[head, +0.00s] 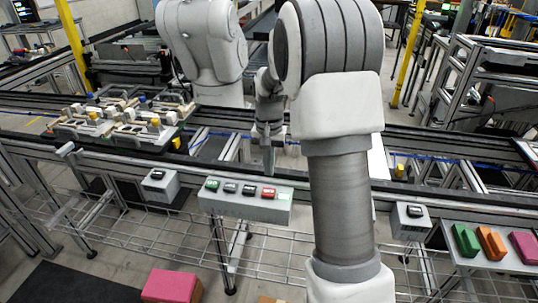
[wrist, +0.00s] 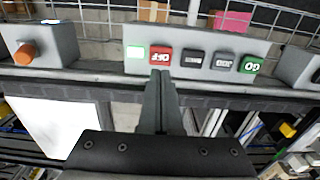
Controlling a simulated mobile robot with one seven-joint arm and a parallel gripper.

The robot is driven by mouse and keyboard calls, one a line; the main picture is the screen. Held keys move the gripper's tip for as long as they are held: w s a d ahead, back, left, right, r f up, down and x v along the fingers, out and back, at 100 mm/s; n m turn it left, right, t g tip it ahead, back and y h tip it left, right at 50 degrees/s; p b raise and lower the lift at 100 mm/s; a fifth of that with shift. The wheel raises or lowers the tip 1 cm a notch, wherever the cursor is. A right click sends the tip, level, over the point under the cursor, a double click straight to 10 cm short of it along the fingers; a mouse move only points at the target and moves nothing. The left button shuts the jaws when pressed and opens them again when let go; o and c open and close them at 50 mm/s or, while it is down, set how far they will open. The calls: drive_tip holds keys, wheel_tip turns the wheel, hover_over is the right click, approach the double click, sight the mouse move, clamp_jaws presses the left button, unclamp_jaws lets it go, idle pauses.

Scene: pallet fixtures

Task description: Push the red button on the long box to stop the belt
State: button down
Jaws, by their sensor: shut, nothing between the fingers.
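The long grey box (head: 243,206) is fixed to the near rail of the conveyor and has a row of buttons on top. Its red button (head: 268,193) is near the right end, beside a pale green lit square (head: 284,196). In the wrist view the red button (wrist: 161,57) reads OFF upside down, with two dark buttons and a green button (wrist: 251,65) to its right. My gripper (head: 268,172) is shut and empty, pointing down just behind the red button. In the wrist view its fingertips (wrist: 161,74) are just short of the button; I cannot tell their height above it.
Small grey boxes stand on either side, one at left (head: 160,184) and one at right (head: 411,220). An orange knob (wrist: 24,54) shows in the wrist view. A loaded pallet (head: 120,122) sits on the conveyor at left. Coloured blocks (head: 491,243) lie at far right.

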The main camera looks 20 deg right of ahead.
sight(269, 192)
wheel_tip(269, 192, down, 6)
drive_tip(key=shift+f, duration=0.15)
drive_tip(key=shift+b, duration=0.3)
drive_tip(key=shift+s+f+b, duration=0.1)
drive_tip(key=shift+f+b, duration=0.35)
drive_tip(key=shift+f, duration=0.45)
drive_tip(key=shift+s, duration=0.1)
drive_tip(key=shift+f, duration=0.15)
wheel_tip(269, 192, up, 15)
drive_tip(key=p, duration=0.4)
drive_tip(key=shift+w, duration=0.25)
